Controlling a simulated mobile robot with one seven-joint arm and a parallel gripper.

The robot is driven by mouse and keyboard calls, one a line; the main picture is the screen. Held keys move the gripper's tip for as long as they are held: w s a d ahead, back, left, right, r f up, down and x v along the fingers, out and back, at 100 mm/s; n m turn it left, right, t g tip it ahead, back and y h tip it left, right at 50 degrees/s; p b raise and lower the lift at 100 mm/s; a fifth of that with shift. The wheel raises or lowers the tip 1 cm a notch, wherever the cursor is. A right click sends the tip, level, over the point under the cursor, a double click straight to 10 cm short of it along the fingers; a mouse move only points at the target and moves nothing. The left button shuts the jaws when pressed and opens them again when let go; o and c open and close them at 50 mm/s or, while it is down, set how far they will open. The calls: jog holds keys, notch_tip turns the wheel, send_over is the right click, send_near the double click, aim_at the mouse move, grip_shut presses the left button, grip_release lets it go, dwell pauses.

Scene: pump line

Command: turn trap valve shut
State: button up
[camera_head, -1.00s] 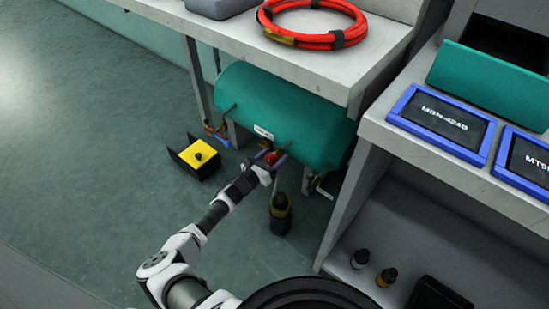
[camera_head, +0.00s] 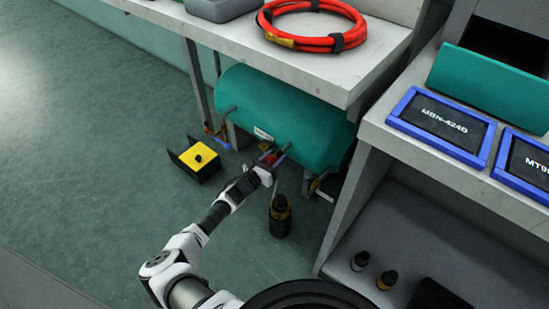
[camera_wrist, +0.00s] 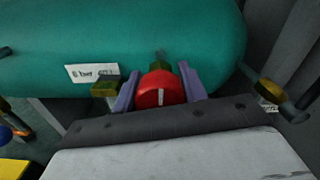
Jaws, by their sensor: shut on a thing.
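The trap valve has a round red knob (camera_wrist: 160,90) with a white mark, on a brass fitting at the front of a teal tank (camera_head: 275,110). In the wrist view, the tank (camera_wrist: 110,40) fills the upper part. My gripper (camera_wrist: 160,88) has its two purple fingers on either side of the red knob, shut on it. The white mark on the knob stands nearly upright in the wrist view. In the head view, my gripper (camera_head: 273,157) reaches the tank's lower front, and the knob is mostly hidden there.
A black-and-yellow box (camera_head: 197,160) sits on the floor to the left. A dark bottle (camera_head: 280,215) stands on the floor just right of my wrist. A bench with a red hose (camera_head: 312,25) overhangs the tank. A shelf unit (camera_head: 350,200) stands at right.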

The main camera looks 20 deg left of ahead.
jog(key=shift+r, duration=0.1)
jog(key=m+p, duration=0.2)
jog(key=m, duration=0.1)
jog(key=m+p, duration=0.2)
jog(key=m, duration=0.3)
jog(key=shift+m, duration=0.3)
jog(key=m+p, duration=0.2)
jog(key=m, duration=0.3)
jog(key=shift+s+d+f+m+p, duration=0.1)
jog(key=shift+m+p, duration=0.25)
jog(key=shift+m, duration=0.65)
jog(key=shift+f+m+p, duration=0.1)
jog(key=shift+m+p, duration=0.2)
jog(key=shift+m, duration=0.7)
jog(key=o, duration=1)
jog(key=shift+c, duration=0.2)
